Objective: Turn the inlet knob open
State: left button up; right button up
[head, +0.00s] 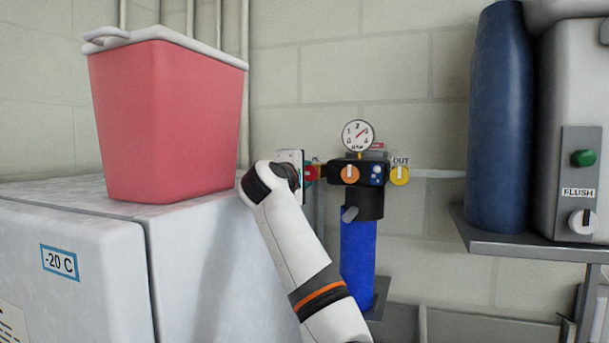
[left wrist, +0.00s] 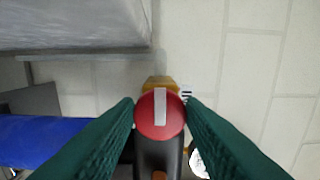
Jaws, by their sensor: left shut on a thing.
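The inlet knob (left wrist: 160,115) is red and round with a pale bar across its face. In the left wrist view the bar stands nearly upright in the picture. My left gripper (left wrist: 160,110) is shut on the knob, with a dark green finger on each side of it. In the head view a red part of the knob (head: 311,174) shows just right of my left wrist, which hides much of the gripper. A brass fitting (left wrist: 159,83) sits behind the knob. My right gripper is in neither view.
Right of the inlet are an orange knob (head: 349,174), a gauge (head: 358,135) and a yellow OUT knob (head: 400,175). A blue bowl (head: 357,255) hangs below. A freezer (head: 70,225) with a red bin (head: 165,120) stands left, and a shelf (head: 530,246) right.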

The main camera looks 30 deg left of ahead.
pick_arm(q)
jog(key=o, duration=1)
jog(key=shift+a, duration=0.1)
jog(key=shift+c, duration=0.2)
jog(key=b+v, duration=0.6)
jog(key=v, duration=0.6)
jog(key=shift+f, duration=0.1)
